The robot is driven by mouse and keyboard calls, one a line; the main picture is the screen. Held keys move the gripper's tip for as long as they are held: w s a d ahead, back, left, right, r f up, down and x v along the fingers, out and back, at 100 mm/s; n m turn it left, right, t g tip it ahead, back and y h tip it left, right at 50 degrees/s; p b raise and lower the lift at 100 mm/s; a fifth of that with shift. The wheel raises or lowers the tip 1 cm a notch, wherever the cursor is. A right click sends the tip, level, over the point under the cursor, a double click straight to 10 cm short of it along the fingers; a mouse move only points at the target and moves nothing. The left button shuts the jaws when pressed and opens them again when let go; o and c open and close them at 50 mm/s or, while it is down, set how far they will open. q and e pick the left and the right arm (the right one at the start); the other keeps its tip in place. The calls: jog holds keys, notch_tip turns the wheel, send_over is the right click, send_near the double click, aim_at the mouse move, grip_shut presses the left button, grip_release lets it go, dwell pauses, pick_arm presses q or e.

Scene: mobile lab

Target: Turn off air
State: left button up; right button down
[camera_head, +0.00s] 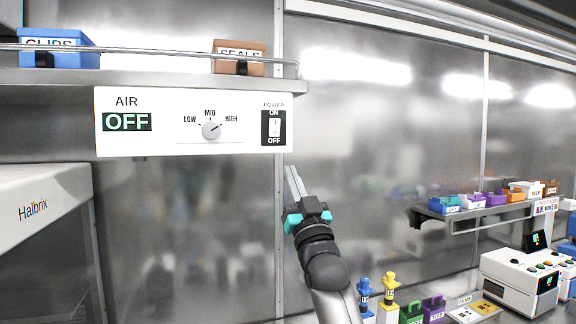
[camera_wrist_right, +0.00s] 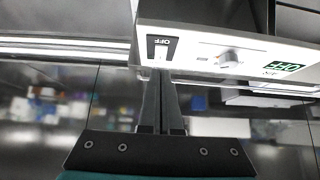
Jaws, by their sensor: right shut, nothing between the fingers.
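The white air panel (camera_head: 165,140) hangs under the shelf in the head view. Its display (camera_head: 127,122) reads OFF. Its dial (camera_head: 210,130) sits between LOW, MID and HIGH. The power switch (camera_head: 274,127) is a white rocker in a black plate marked ON above and OFF below. My right gripper (camera_head: 293,172) is shut and empty, pointing up just below and right of the switch. In the right wrist view, the closed fingertips (camera_wrist_right: 161,74) are at the lower edge of the switch plate (camera_wrist_right: 158,48); I cannot tell whether they touch. My left gripper is out of view.
A blue CLIPS bin (camera_head: 70,58) and a brown SEALS bin (camera_head: 240,58) stand on the shelf (camera_head: 150,77) above the panel. A white Halbrix unit (camera_head: 45,205) is at the left. A side shelf (camera_head: 480,211) with several small bins is at the right.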

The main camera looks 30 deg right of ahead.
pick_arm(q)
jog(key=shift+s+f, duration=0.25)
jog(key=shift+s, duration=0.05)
pick_arm(e)
jog(key=shift+v, duration=0.85)
jog(key=shift+w+f, duration=0.1)
